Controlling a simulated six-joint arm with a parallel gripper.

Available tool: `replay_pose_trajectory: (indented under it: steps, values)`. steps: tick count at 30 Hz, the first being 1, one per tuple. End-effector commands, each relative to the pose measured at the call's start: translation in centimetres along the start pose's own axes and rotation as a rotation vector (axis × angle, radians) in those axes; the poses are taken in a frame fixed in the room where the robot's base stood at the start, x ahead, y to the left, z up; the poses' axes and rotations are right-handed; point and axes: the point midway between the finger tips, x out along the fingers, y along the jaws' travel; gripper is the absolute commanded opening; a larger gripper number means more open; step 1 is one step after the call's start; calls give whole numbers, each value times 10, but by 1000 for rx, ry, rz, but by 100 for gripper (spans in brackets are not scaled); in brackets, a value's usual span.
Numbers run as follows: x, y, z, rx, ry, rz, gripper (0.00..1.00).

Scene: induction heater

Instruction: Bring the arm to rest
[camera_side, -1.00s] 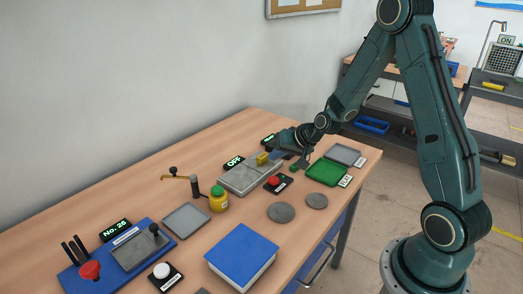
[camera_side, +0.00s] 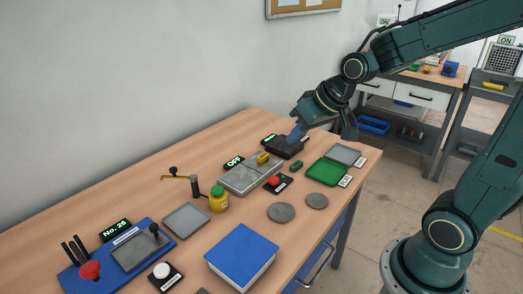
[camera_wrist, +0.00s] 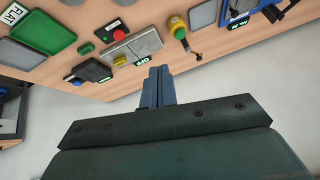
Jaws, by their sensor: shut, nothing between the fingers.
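My gripper (camera_side: 298,132) is above the far end of the wooden workbench, over a dark block-like device (camera_side: 284,147) in the side view. In the wrist view my gripper's blue fingers (camera_wrist: 158,72) are together with nothing between them. The grey heater plate unit (camera_side: 249,175) with a yellow part on top and an OFF display stands just nearer than the dark device. The same unit shows in the wrist view (camera_wrist: 138,47), beyond the fingertips. Whether the fingers touch the dark device cannot be told from the side view.
The floor right of the bench shows free room.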

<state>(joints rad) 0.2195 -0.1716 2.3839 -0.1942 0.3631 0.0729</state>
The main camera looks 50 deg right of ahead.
Motion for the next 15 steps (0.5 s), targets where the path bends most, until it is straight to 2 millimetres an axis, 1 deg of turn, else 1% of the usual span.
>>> replay_pose_trajectory:
  steps: [1, 3, 8, 15]
  values:
    - [-11, -4, 5, -20, 0, 4, 0]
    - [-24, -8, 13, -42, -8, 14, 0]
    - [-53, -14, 33, -89, -26, 32, 0]
    - [-92, -17, 69, -144, -52, 55, 0]
